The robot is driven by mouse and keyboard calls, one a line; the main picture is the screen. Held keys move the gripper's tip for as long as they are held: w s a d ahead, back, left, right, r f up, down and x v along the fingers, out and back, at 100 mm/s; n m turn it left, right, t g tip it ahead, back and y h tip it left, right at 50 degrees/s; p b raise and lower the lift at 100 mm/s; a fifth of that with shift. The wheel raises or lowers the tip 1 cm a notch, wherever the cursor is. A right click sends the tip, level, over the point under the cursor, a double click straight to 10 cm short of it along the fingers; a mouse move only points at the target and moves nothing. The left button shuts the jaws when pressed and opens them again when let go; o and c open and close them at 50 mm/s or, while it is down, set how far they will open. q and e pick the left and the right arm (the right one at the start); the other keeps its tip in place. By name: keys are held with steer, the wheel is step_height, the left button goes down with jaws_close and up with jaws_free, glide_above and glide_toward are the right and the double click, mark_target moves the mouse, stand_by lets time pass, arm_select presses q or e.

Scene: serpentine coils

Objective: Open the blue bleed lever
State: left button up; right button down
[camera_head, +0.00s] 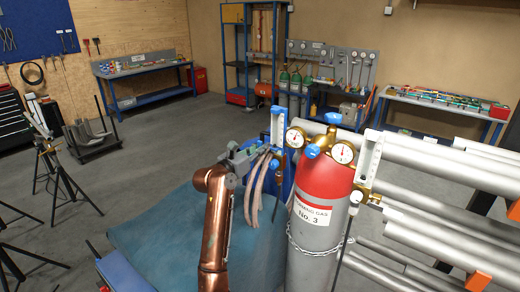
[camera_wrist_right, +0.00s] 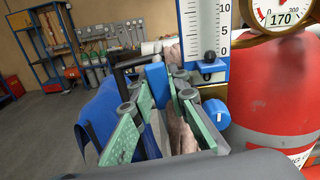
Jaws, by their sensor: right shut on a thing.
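The blue bleed lever (camera_wrist_right: 157,84) stands upright between the fingers of my right gripper (camera_wrist_right: 160,105) in the right wrist view. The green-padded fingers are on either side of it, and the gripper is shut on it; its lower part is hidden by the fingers. In the head view my right gripper (camera_head: 262,152) is just left of the white flow gauge (camera_head: 278,125), and the lever is too small and covered to make out clearly. My left gripper is not in view.
A red-topped gas cylinder (camera_head: 322,182) with two dials stands close to the right of the gripper. Pale hoses (camera_head: 257,190) hang just below it. A blue knob (camera_wrist_right: 216,113) is close to the right finger. Grey pipes (camera_head: 440,165) fill the right side.

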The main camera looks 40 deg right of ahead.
steer(key=shift+r, duration=0.15)
steer(key=c, duration=1.8)
jaws_free()
steer(key=shift+c, duration=0.2)
steer(key=s+a, duration=0.1)
steer(key=a, duration=0.7)
steer(key=shift+s, duration=0.2)
